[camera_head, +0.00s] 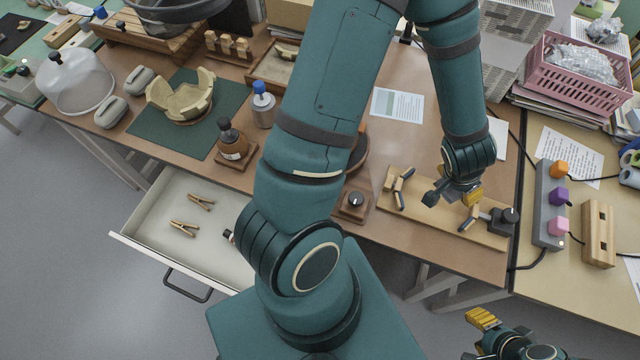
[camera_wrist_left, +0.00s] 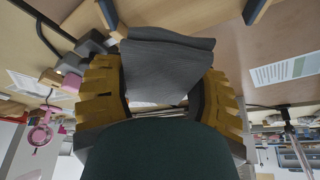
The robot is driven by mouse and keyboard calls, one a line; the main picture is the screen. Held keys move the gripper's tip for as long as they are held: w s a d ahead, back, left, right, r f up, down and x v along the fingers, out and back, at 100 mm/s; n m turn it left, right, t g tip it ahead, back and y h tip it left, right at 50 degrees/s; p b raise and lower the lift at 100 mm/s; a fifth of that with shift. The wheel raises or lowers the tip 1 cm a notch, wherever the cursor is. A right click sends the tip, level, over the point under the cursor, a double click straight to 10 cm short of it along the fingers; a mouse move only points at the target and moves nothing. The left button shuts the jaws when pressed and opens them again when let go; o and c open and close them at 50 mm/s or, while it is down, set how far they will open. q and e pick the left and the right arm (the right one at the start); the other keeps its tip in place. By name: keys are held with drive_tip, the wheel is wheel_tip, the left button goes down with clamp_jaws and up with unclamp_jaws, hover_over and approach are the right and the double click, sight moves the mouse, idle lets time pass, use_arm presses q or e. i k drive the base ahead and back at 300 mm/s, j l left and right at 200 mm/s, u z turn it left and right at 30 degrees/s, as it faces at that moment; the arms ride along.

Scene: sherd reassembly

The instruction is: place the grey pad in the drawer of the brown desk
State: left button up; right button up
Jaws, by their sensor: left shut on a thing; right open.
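The grey pad (camera_wrist_left: 165,68) is a dark grey, soft-looking piece in the left wrist view. It is between the yellow fingers of my left gripper (camera_wrist_left: 162,98), which is shut on it. In the head view my left gripper (camera_head: 462,192) hangs over the wooden board at the right of the brown desk (camera_head: 285,165); I cannot make out the pad there. The desk's drawer (camera_head: 165,222) is pulled open, with two wooden clothes pegs (camera_head: 192,215) inside. My arm hides the drawer's right part. My right gripper (camera_head: 484,335) is open at the bottom right, apart from the desk.
The wooden board (camera_head: 440,222) carries small blue-tipped pieces. A dark bottle (camera_head: 231,143), a blue-capped bottle (camera_head: 263,105) and a pottery bowl (camera_head: 180,95) stand behind the drawer. A power strip (camera_head: 548,205) lies right of the board. The drawer's left and middle floor has free room.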

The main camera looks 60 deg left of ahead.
sight(227, 220)
drive_tip(key=k+j+u, duration=0.2)
drive_tip(key=k+u, duration=0.3)
drive_tip(key=u, duration=1)
drive_tip(key=k+j, duration=0.05)
